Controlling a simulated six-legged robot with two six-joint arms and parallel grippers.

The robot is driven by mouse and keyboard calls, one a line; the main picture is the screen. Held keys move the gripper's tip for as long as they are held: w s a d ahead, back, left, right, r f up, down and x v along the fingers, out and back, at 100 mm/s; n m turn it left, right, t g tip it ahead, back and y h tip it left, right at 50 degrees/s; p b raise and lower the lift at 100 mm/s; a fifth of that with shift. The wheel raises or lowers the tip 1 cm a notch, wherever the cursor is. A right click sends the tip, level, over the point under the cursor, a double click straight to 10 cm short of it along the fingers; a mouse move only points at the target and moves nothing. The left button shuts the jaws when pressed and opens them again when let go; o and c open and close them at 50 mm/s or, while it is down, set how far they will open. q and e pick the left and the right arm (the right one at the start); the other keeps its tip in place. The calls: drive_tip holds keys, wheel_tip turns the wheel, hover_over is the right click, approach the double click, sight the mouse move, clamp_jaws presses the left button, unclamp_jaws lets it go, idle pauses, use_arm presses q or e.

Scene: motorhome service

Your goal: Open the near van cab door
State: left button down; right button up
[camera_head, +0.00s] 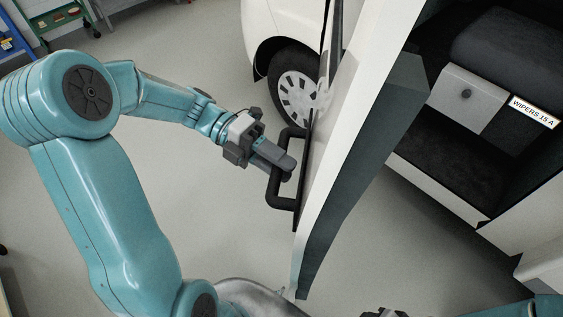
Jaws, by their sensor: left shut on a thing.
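The van cab door (360,130) stands swung out from the white van, with its edge facing me and the cab interior in view to its right. A black bar handle (273,184) is on the door's outer side. My left gripper (284,168) comes in from the left and is shut on the handle's upright bar. My right arm shows only in part at the bottom right, with what looks like part of its gripper (384,313) at the bottom edge; its fingers are cut off.
Inside the cab are a dark seat (510,50), a light grey drawer box (466,97) with a knob, and a label (534,112) reading "WIPERS 15 A". The van's front wheel (297,95) is behind the door. The grey floor (190,200) left of the door is clear. Shelving (50,18) stands far back left.

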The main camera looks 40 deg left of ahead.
use_arm(q)
drive_tip(key=shift+f, duration=0.1)
drive_tip(key=c, duration=1.3)
unclamp_jaws()
drive_tip(key=shift+a, duration=0.1)
drive_tip(key=o, duration=0.3)
drive_tip(key=shift+o, duration=0.2)
drive_tip(key=a+r, duration=0.3)
drive_tip(key=a, duration=1.3)
drive_tip(key=shift+s, duration=0.25)
drive_tip(key=shift+w, duration=0.1)
